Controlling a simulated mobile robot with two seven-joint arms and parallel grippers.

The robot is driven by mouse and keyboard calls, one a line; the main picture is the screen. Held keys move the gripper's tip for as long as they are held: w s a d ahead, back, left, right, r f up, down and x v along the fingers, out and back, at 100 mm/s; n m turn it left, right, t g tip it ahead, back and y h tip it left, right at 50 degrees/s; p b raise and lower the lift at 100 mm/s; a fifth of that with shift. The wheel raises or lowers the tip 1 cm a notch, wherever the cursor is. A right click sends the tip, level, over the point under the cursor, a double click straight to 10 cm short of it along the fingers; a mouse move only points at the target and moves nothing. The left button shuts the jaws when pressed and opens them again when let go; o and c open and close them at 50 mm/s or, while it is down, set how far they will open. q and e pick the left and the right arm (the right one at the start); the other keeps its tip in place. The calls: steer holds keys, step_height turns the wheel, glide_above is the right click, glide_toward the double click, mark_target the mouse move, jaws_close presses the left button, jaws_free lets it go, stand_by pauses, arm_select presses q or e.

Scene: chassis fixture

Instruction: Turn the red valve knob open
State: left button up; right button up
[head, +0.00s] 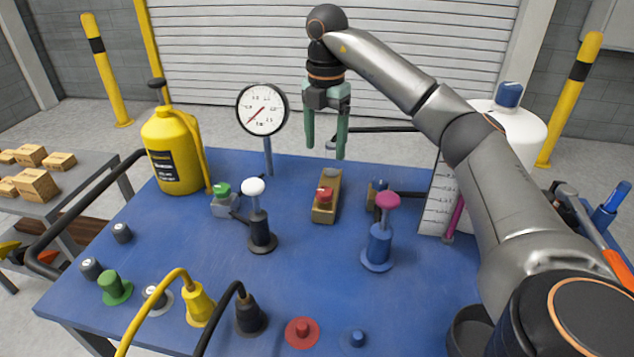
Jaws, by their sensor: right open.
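A red knob (325,194) sits on top of a brass-coloured block (322,213) near the middle of the blue table. My right gripper (324,150) hangs above and behind that block, with its two green fingers pointing down. The fingers are apart, with nothing between them, and they appear clear of the red knob. A second red round piece (302,332), low and flat with a raised centre, is at the table's front edge. My left gripper is not in view.
A white-topped black post (255,187) stands left of the block, and a magenta-topped blue post (388,200) stands right. A gauge (262,108) and a yellow bottle (173,150) stand behind left. The table's middle front (320,275) is bare.

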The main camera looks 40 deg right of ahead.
steer(key=b, duration=0.2)
glide_above(324, 190)
steer(key=f, duration=0.5)
steer(key=shift+s+f, duration=0.2)
steer(key=shift+f, duration=0.2)
step_height(324, 190, down, 4)
steer(key=shift+f, duration=0.8)
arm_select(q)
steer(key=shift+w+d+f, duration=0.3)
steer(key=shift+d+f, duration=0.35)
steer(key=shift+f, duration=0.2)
arm_select(e)
steer(key=shift+w, duration=0.1)
steer(key=c, duration=1.2)
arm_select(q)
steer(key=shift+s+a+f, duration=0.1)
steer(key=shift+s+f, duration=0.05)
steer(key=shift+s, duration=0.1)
arm_select(e)
jaws_close()
